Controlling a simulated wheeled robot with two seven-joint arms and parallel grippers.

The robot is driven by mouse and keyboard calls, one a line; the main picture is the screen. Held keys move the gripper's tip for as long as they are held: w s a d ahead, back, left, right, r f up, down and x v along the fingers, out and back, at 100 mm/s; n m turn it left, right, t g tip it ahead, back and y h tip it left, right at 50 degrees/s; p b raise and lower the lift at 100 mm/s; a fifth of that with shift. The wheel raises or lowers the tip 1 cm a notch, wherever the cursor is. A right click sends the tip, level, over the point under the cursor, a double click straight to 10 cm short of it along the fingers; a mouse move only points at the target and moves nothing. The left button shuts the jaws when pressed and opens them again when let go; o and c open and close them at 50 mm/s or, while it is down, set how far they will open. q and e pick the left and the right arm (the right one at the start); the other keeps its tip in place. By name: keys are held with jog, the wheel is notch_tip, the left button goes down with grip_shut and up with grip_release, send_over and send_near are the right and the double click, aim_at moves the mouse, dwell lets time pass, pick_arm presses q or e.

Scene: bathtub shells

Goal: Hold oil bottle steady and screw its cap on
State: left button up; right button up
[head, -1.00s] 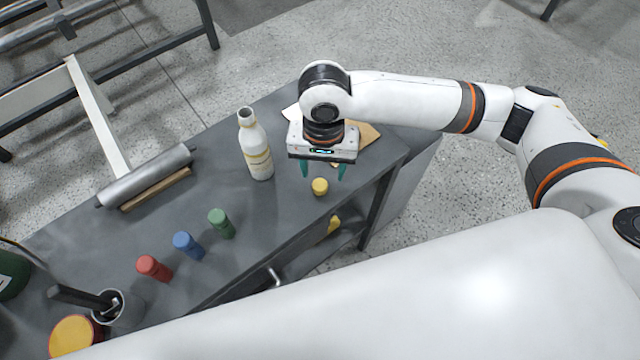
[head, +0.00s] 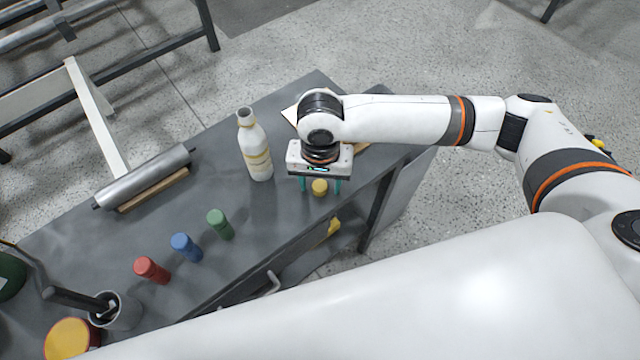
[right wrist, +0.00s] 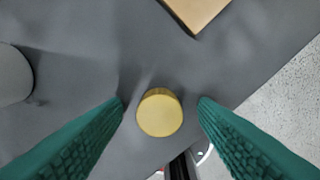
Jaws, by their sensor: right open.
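The white oil bottle (head: 256,150) stands upright and uncapped on the grey workbench, left of my right gripper. The yellow cap (head: 319,188) lies on the bench near its front edge. My right gripper (head: 320,187) points down over the cap with its green fingers open, one on each side. In the right wrist view the cap (right wrist: 160,113) sits between the two fingers (right wrist: 161,103), with a gap on both sides. Part of the bottle (right wrist: 12,75) seems to show at the left edge there. My left gripper is not in view.
Green (head: 220,224), blue (head: 186,247) and red (head: 151,270) small cylinders stand in a row along the bench (head: 120,225). A metal roller (head: 145,177) lies behind them. A dark-handled tool stands in a cup (head: 122,312) at lower left. A cardboard piece (right wrist: 196,10) lies near the cap.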

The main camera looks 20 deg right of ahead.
aim_at(321, 185)
jog(key=shift+c, duration=0.5)
jog(key=c, duration=0.9)
jog(key=shift+c, duration=0.2)
notch_tip(321, 185, up, 10)
jog(key=p, duration=0.1)
jog(key=shift+p, duration=0.3)
